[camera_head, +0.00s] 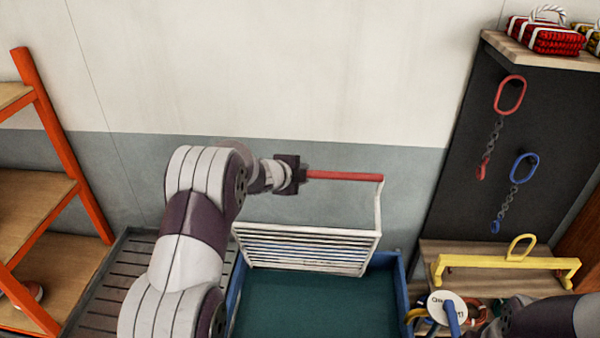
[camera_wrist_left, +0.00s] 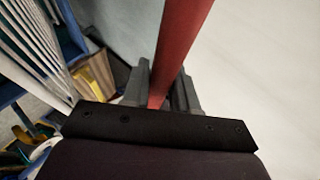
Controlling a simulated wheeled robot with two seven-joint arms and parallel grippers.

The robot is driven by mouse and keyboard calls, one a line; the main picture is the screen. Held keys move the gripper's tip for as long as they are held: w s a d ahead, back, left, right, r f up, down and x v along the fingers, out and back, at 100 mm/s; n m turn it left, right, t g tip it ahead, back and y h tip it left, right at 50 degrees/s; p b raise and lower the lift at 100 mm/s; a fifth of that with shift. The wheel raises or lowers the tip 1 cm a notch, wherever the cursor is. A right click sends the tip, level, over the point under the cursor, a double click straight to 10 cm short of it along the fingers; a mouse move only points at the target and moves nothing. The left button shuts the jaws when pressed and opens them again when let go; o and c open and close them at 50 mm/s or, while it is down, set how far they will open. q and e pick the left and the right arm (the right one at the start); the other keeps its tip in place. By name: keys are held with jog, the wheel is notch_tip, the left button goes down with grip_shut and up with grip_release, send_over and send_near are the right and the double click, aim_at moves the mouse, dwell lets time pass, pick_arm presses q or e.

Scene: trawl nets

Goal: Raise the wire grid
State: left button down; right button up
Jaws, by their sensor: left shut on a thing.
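The white wire grid (camera_head: 305,250) stands tilted up at the far side of a blue bin (camera_head: 402,290). A red handle bar (camera_head: 345,176) runs above it, joined by a white side rod at its right end. My left gripper (camera_head: 304,174) is shut on the left end of this bar. In the left wrist view, the red bar (camera_wrist_left: 181,45) passes between the fingers (camera_wrist_left: 160,95), and the grid's white bars (camera_wrist_left: 38,45) show at the left. The grid's left rod is hidden behind my arm. Part of my right arm shows at the bottom right, without its gripper.
An orange shelf rack (camera_head: 60,150) stands at the left beside a slatted grey surface (camera_head: 105,285). At the right, a dark panel (camera_head: 490,130) holds red and blue chain links. A yellow lifting beam (camera_head: 505,265) lies on a wooden shelf below. The bin's green inside (camera_head: 310,305) looks empty.

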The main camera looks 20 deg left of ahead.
pick_arm(q)
jog(key=shift+s+f, duration=0.1)
jog(key=shift+f, duration=0.1)
jog(key=c, duration=1)
grip_release()
jog(key=shift+o, duration=0.2)
jog(key=b+v, duration=0.2)
jog(key=v, duration=1)
jog(key=shift+r, duration=0.2)
jog(key=shift+a, duration=0.1)
